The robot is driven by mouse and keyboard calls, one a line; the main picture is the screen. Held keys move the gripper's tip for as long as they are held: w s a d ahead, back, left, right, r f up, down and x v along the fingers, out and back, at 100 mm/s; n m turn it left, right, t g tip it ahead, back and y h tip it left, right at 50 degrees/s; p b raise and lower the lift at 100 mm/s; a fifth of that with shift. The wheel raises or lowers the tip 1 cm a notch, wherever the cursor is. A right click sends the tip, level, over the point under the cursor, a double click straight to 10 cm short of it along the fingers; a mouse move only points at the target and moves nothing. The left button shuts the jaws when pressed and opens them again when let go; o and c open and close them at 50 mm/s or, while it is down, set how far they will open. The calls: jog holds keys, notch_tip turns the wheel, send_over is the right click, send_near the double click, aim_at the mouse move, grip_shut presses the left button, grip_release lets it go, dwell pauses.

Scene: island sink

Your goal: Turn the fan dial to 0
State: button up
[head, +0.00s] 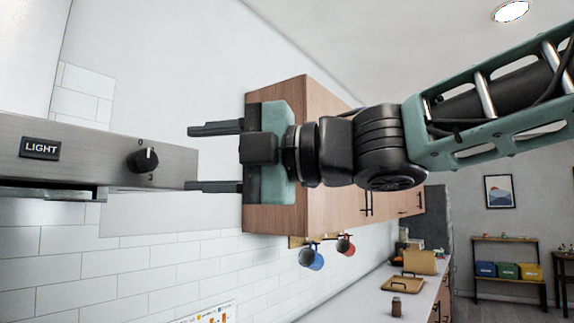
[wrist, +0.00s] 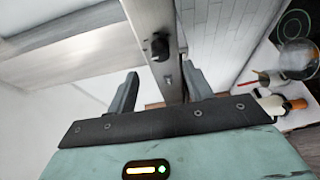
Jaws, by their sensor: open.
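The fan dial (head: 146,160) is a black round knob with a white mark, on the right end of the steel hood panel (head: 80,150). A "0" is printed above it and a "3" below it. The white mark points up, close to the "0"; the exact setting is hard to tell. My gripper (head: 190,158) is open and empty, to the right of the panel's end, with one finger above the other and both pointing left. In the wrist view the dial (wrist: 160,46) shows ahead of the gap between the fingers (wrist: 160,86). Nothing touches the dial.
A black LIGHT button (head: 40,148) is on the panel left of the dial. A wooden wall cabinet (head: 310,100) stands behind my gripper. Blue and red mugs (head: 312,258) hang below it.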

jog(key=b+v, duration=0.5)
jog(key=v, duration=0.3)
jog(key=shift+f, duration=0.3)
jog(key=b, duration=0.1)
jog(key=d+b, duration=0.1)
jog(key=b, duration=0.1)
jog(key=d+b, duration=0.1)
jog(key=shift+s+d+r+b, duration=0.1)
jog(key=shift+s+r+b, duration=0.2)
jog(key=shift+s, duration=0.05)
